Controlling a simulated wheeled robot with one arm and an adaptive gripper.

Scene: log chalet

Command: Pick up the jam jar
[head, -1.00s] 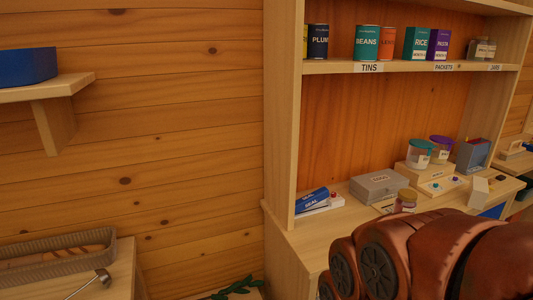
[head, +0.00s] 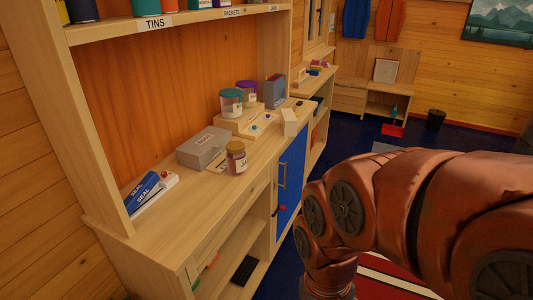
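The jam jar (head: 236,158) stands upright on the wooden counter (head: 190,222), near its front edge. It has a yellowish lid, a dark reddish body and a pale label that begins with "JA". My copper-coloured arm fills the lower right of the head view, to the right of the jar and apart from it. My gripper itself does not show.
A grey box (head: 203,147) stands just behind the jar. A teal-lidded canister (head: 231,103) and a purple-lidded one (head: 247,93) stand on a riser. Blue SEAL packets (head: 142,190) lie at the left. A blue cupboard door (head: 290,180) is below. The counter's front left is clear.

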